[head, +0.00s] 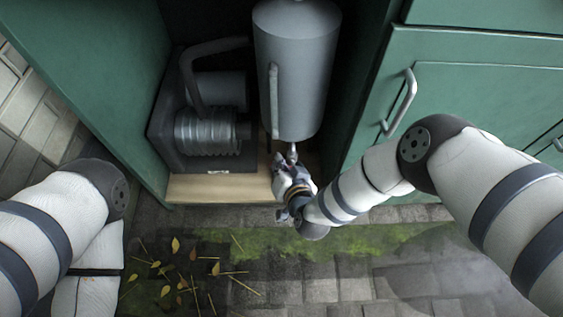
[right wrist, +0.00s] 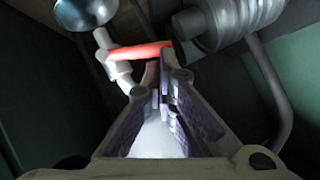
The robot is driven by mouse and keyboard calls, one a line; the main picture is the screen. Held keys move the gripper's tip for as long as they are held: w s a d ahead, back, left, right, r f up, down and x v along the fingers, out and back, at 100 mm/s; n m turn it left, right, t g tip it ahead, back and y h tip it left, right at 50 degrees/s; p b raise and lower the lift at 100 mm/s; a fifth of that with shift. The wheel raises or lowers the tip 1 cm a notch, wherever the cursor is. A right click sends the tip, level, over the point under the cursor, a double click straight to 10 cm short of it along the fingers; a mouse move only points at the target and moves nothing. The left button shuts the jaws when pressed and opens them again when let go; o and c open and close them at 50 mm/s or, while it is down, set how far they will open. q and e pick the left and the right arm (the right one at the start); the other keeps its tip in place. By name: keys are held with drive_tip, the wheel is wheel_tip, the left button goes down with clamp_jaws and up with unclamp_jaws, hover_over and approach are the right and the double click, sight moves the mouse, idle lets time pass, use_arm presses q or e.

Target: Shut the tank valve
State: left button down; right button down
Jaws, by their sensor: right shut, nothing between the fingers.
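The grey tank (head: 297,75) stands upright in the open cabinet; its shiny rounded end shows in the right wrist view (right wrist: 84,10). A pale valve pipe (head: 293,152) comes out of its lower end, also seen in the right wrist view (right wrist: 103,40). The red valve lever (right wrist: 143,56) lies nearly level across the right wrist view; my gripper hides it in the head view. My right gripper (head: 282,162) is shut and empty, its fingertips (right wrist: 161,80) close to the lever's right part. I cannot tell whether they touch it. My left gripper is out of view.
A dark machine with a ribbed metal cylinder (head: 207,132) and a bent pipe (head: 190,70) stands left of the tank. Green cabinet walls (head: 100,75) and a handled door (head: 450,110) flank the opening. The paved floor in front (head: 330,270) has moss and leaves.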

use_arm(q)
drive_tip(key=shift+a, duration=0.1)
use_arm(e)
drive_tip(key=shift+a+f, duration=0.2)
idle(0.5)
use_arm(q)
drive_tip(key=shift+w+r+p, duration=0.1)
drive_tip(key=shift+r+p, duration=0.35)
drive_tip(key=shift+p, duration=0.05)
use_arm(e)
drive_tip(key=shift+r, duration=0.8)
drive_tip(key=shift+r, duration=0.1)
